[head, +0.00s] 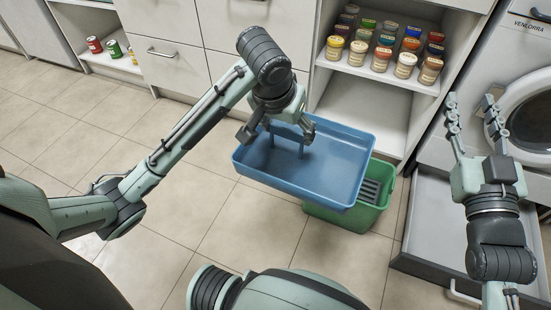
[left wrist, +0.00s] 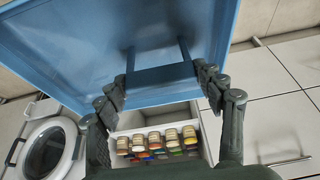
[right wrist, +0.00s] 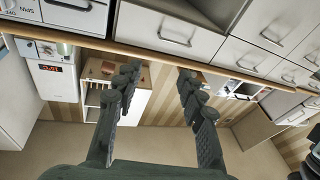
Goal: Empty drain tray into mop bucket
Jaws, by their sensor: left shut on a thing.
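The blue drain tray (head: 335,160) is held above the floor, partly over the green mop bucket (head: 345,213). My left gripper (head: 277,128) is at its left part, shut on the tray's handle. In the left wrist view the fingers (left wrist: 162,80) stand at the two ends of the handle bar, under the blue tray (left wrist: 90,45). I see no liquid in the tray. The bucket stands on the floor, its far left side hidden by the tray; a dark slatted insert shows in it. My right gripper (head: 470,103) is open and empty at the right, apart from both.
An open cabinet (head: 365,110) with several spice jars (head: 404,65) stands behind the tray. A washing machine (head: 525,100) is at the right, with an open grey drawer (head: 425,215) below, close beside the bucket. Tiled floor (head: 215,240) is clear at left and front.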

